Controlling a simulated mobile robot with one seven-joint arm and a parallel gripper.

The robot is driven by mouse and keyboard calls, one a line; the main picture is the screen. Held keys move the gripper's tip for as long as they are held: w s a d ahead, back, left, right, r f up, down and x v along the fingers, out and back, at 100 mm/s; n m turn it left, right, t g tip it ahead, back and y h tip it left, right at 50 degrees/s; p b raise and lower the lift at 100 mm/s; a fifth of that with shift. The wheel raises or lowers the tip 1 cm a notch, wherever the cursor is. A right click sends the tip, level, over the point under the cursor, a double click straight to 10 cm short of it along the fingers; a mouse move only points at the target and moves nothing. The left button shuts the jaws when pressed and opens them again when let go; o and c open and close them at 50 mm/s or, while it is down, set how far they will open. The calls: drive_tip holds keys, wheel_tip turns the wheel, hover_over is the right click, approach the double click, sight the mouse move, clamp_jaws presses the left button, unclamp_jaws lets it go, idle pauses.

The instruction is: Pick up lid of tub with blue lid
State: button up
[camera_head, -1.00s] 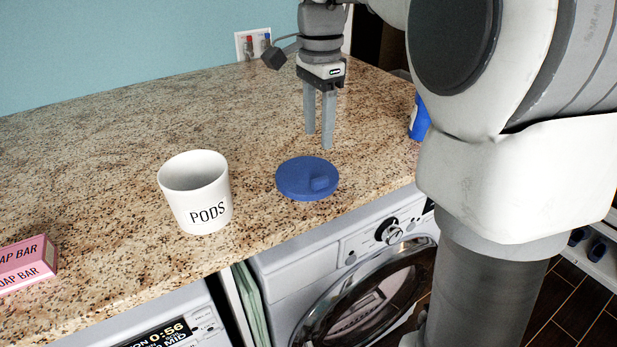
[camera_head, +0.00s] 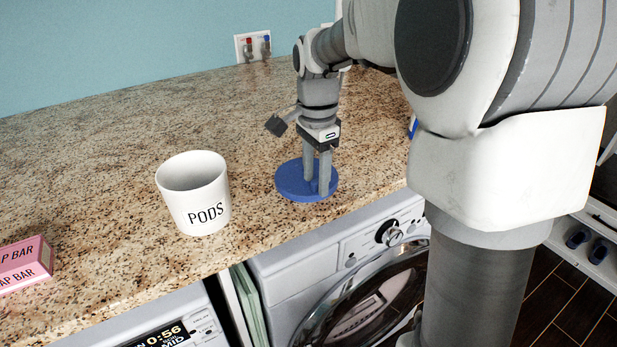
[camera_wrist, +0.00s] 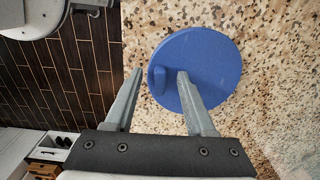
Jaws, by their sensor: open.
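The round blue lid (camera_head: 290,184) lies flat on the granite counter, to the right of the open white PODS tub (camera_head: 195,195). My gripper (camera_head: 317,188) points down over the lid, with its fingers in front of the lid's right part. In the wrist view the lid (camera_wrist: 213,65) shows its raised knob (camera_wrist: 157,79) between the two open fingers of my gripper (camera_wrist: 158,80). The right finger overlaps the lid's face; the left finger is beyond its edge. I cannot tell whether the fingertips touch the lid.
The counter (camera_head: 110,150) is clear behind the tub and lid. A pink soap bar box (camera_head: 22,264) lies at the left front. A blue object (camera_head: 413,127) shows partly behind my arm. A washing machine (camera_head: 350,275) stands below the counter's front edge.

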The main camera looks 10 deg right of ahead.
drive_tip(key=shift+c, duration=0.3)
clamp_jaws()
drive_tip(key=shift+r, duration=0.1)
